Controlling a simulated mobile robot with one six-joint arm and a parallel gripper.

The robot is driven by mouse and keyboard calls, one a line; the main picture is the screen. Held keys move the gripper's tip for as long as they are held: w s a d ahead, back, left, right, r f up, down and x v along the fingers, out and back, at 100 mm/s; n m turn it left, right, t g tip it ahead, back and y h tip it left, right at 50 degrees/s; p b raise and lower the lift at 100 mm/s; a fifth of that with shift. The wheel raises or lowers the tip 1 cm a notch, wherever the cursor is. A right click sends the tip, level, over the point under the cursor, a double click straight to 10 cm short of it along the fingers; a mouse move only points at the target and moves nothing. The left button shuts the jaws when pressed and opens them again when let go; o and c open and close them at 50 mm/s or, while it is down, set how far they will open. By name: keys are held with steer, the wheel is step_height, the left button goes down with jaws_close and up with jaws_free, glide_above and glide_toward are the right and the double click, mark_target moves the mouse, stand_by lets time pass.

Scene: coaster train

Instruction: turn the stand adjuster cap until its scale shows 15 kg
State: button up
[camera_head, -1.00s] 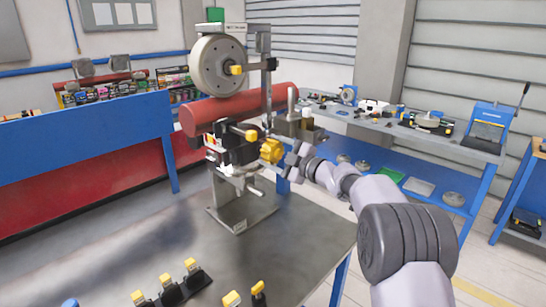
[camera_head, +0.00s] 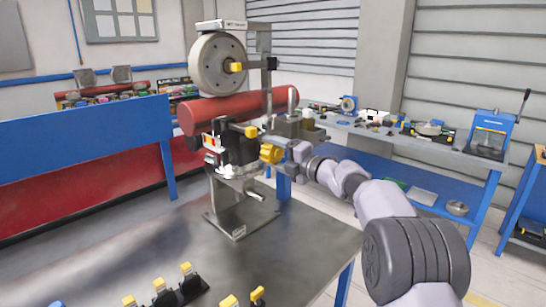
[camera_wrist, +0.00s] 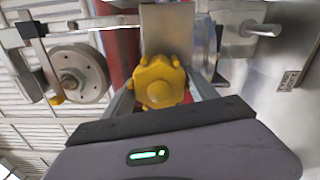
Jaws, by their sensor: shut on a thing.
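The yellow lobed cap (camera_head: 270,153), which I take to be the stand adjuster cap, sits on the right side of the metal stand on the table. In the wrist view the cap (camera_wrist: 160,82) faces the camera, centred between the two fingers. My gripper (camera_head: 283,152) is shut on the cap from the right; in the wrist view its fingers (camera_wrist: 160,95) lie along the cap's left and right sides. A scale cannot be read in either view.
The stand carries a grey wheel (camera_head: 218,64) and a red roller (camera_head: 240,108) above the cap. Several yellow-topped black pieces stand at the table's (camera_head: 120,245) front edge. A blue-framed bench with tools (camera_head: 380,130) is behind to the right.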

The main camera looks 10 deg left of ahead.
steer(key=shift+n, duration=0.4)
steer(key=o, duration=1.4)
steer(key=shift+c, duration=0.2)
steer(key=p+v, duration=0.1)
steer(key=v, duration=1.6)
steer(key=shift+s+p, duration=0.2)
steer(key=shift+p, duration=0.2)
